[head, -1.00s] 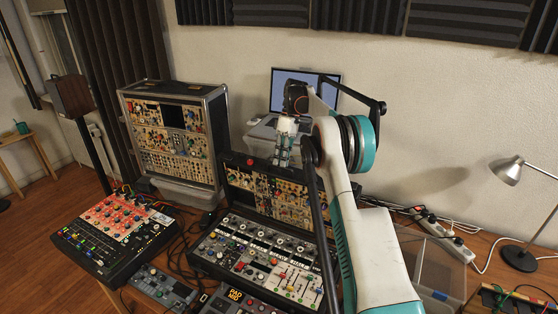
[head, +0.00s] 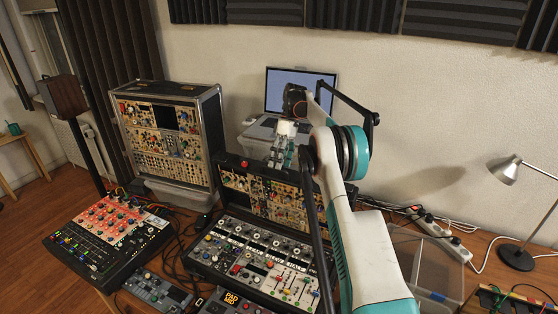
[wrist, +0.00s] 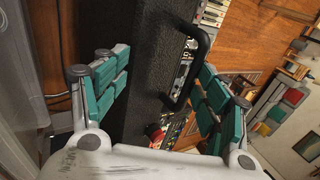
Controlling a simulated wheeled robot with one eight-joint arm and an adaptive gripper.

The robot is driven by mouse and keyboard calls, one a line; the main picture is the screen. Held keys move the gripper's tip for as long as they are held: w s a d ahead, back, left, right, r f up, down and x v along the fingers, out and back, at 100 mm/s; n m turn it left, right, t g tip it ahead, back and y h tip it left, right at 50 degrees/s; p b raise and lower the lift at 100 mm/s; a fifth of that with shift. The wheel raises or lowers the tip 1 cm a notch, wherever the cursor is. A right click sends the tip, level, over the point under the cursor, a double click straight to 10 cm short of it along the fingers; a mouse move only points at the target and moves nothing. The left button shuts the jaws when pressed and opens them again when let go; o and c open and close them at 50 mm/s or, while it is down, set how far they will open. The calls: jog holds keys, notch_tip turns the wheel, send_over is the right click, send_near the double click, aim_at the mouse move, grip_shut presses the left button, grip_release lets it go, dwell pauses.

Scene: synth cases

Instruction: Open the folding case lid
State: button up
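The folding case has a black base (head: 213,262) with knobs and sliders. Its lid (head: 250,203), filled with synth modules, stands raised at the back of the base, so the case is open. My gripper (head: 282,150) is at the lid's top edge, behind its middle, in the head view. In the wrist view, my gripper (wrist: 161,75) has its teal-padded fingers spread apart on both sides of the lid's black textured outer shell (wrist: 140,90). A black handle (wrist: 205,45) shows on the shell near the right finger. I see no finger clamped on the lid; contact is unclear.
A tall synth case (head: 165,135) stands to the left, with a red-and-black mixer (head: 110,235) in front of it. A monitor (head: 299,90) is behind my gripper. A clear bin (head: 428,265), power strip (head: 437,236) and lamp (head: 507,170) are to the right. Cables lie between the cases.

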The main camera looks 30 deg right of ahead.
jog(key=shift+d+f, duration=0.1)
jog(key=shift+d, duration=0.05)
jog(key=shift+c, duration=0.4)
jog(key=shift+r, duration=0.2)
notch_tip(320, 180, up, 10)
jog(key=shift+f, duration=0.1)
jog(key=c, duration=0.4)
jog(key=shift+o, duration=0.2)
jog(key=shift+s+f, duration=0.1)
